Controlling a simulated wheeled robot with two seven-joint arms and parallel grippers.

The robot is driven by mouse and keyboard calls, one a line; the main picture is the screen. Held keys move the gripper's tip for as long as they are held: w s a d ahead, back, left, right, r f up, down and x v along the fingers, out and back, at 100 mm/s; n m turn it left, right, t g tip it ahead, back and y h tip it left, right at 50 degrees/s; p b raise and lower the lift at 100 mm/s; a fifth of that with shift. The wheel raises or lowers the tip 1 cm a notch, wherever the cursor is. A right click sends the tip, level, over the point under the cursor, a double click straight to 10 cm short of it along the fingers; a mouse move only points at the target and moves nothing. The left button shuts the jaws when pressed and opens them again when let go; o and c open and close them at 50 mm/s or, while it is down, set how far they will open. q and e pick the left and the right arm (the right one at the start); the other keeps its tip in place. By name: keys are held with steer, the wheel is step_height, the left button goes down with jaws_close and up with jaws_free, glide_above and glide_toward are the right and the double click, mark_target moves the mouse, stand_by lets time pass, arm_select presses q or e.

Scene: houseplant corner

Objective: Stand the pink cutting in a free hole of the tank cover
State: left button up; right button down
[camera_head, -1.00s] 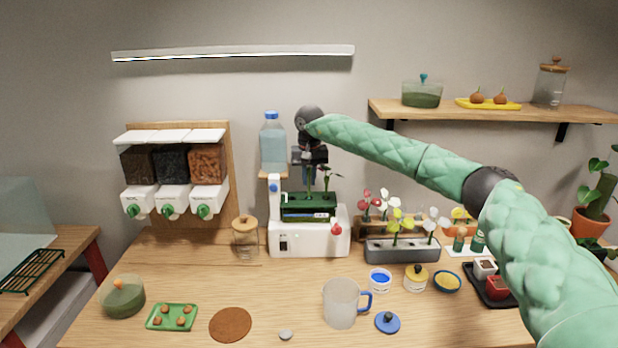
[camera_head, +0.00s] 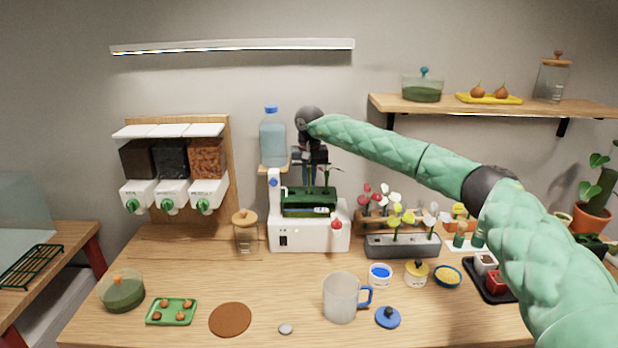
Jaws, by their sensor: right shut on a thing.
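My right gripper (camera_head: 311,164) is above the tank cover, its arm reaching in from the right. It is shut on a thin plant stem, taken to be the pink cutting (camera_head: 310,181); the dark jaws hide its head and its colour is unclear. The dark green tank cover (camera_head: 293,193) tops the white tank unit (camera_head: 300,238). Another thin dark stem with leaves (camera_head: 327,181) stands at the cover's right part. I cannot tell whether the held stem's foot is in a hole; the holes are too small to make out. My left gripper is not in view.
A blue-capped bottle (camera_head: 272,140) stands close left of the gripper. The wall shelf (camera_head: 450,105) is right of it, behind my arm. A grey planter (camera_head: 400,246) with flowers stands right of the tank. A mug (camera_head: 340,300) and small pots occupy the table front.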

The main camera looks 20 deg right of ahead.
steer(key=c, duration=0.9)
jaws_free()
steer(key=shift+c, duration=0.2)
steer(key=shift+r, duration=0.15)
steer(key=shift+r+p, duration=0.9)
steer(key=shift+r, duration=2.5)
steer(key=shift+f, duration=0.1)
